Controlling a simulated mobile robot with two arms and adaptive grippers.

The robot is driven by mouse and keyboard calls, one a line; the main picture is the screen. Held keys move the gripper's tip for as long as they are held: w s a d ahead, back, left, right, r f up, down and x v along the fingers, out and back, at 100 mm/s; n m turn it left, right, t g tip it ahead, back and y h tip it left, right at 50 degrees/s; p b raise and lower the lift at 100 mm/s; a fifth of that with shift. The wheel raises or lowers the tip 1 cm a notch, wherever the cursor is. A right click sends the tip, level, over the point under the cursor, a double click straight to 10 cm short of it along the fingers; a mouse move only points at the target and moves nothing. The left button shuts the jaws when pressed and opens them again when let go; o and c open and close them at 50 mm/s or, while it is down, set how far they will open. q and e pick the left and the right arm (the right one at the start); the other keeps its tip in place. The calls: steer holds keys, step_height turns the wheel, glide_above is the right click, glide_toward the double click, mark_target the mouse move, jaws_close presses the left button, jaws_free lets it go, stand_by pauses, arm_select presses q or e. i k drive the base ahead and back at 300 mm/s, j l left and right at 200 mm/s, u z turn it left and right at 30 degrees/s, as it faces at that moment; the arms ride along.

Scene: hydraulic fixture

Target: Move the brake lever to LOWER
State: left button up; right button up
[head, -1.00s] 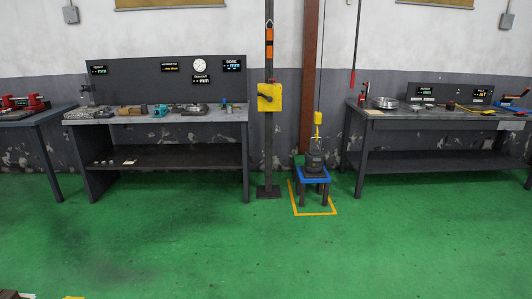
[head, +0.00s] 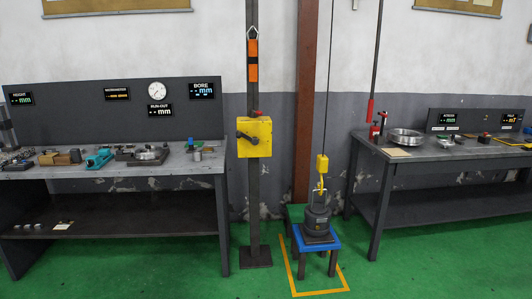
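A yellow box (head: 255,137) is mounted on a dark upright post between the two benches. A dark lever (head: 246,137) with a knob at its left end lies across the front of the box. A small red part (head: 256,114) shows at the box's top edge. Any LOWER marking is too small to read. A yellow hook block (head: 322,163) hangs on a cable over a dark cylindrical load (head: 317,218), which sits on a blue stool (head: 318,240). Whether the hook is attached to the load is unclear. Neither of my grippers is in view.
The left bench (head: 110,171) holds gauges and parts, with displays behind it. The right bench (head: 440,150) holds a round metal ring (head: 405,137) and tools. A yellow floor outline (head: 322,292) surrounds the stool. Green floor in front of the post is clear.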

mark_target(254, 112)
steer(key=i+l, duration=0.15)
steer(key=i, duration=0.25)
steer(key=i+l+u, duration=0.1)
steer(key=i, duration=0.3)
steer(key=i+l+u, duration=0.1)
steer(key=i+l, duration=0.15)
steer(key=i, duration=0.15)
steer(key=i+z, duration=0.2)
steer(key=i, duration=0.25)
steer(key=i+j+z, duration=0.15)
steer(key=i, duration=0.35)
